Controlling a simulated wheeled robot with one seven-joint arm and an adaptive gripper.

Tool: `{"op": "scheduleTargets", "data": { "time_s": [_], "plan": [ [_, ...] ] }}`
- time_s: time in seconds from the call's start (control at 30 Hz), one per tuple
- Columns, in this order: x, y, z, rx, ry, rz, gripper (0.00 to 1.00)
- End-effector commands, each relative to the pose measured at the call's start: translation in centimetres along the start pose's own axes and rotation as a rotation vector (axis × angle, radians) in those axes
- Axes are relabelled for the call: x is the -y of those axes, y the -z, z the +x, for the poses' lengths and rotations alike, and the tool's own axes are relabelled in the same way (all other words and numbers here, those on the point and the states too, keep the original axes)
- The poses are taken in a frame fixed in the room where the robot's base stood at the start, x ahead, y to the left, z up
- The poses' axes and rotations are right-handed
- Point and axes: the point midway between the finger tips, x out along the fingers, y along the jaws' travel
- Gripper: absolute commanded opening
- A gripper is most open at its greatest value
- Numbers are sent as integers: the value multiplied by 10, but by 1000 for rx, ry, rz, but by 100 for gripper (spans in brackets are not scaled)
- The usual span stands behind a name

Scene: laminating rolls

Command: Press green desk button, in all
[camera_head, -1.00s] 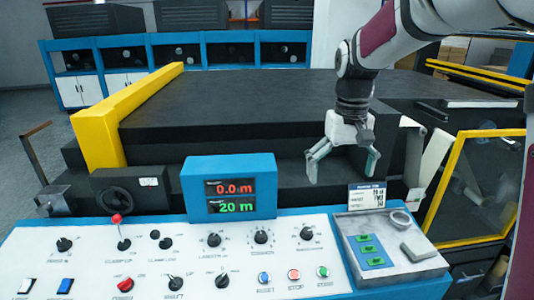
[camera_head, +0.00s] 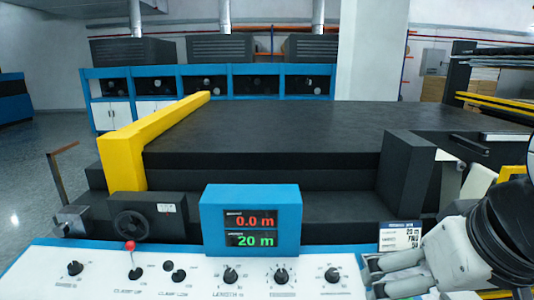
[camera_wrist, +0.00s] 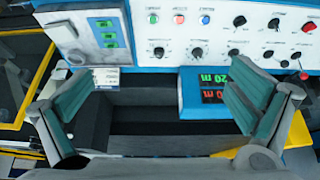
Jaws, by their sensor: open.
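The green desk button (camera_wrist: 153,19) is on the white console panel, in a row with a red button (camera_wrist: 179,19) and a blue button (camera_wrist: 204,19) in the wrist view. That view shows the console upside down. In the head view the button row is outside the picture, below its lower edge. My gripper (camera_head: 378,277) is at the lower right of the head view, over the right part of the panel. In the wrist view my gripper (camera_wrist: 158,90) has its fingers spread wide with nothing between them. The green button lies beyond the fingertips, apart from them.
A blue display box (camera_head: 250,222) reading 0.0 m and 20 m stands on the console. A red-knobbed lever (camera_head: 130,246) and several black knobs stick up from it. The black machine bed (camera_head: 290,125) is behind.

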Motion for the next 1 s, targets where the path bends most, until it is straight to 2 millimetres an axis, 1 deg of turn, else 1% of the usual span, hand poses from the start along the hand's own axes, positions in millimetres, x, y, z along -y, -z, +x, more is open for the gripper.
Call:
{"op": "scheduleTargets", "data": {
  "time_s": [0.1,0.3,0.33,0.37,0.4,0.47,0.5,0.57,0.6,0.67,0.7,0.77,1.0],
  "plan": [
    [0,-5,1,-12,-2,0,100],
    [0,-5,0,-12,-1,0,100],
    [0,-5,0,-12,-1,0,98],
    [0,-5,0,-12,-1,0,91],
    [0,-5,0,-11,-1,0,82],
    [0,-5,0,-11,-1,0,68],
    [0,-5,0,-11,-1,0,59],
    [0,-5,0,-11,-1,0,46],
    [0,-5,0,-11,-1,0,37],
    [0,-5,0,-11,-1,0,23],
    [0,-5,0,-11,-1,0,14],
    [0,-5,0,-11,-1,0,0],
    [0,-4,0,-11,-1,0,0]
  ]
}}
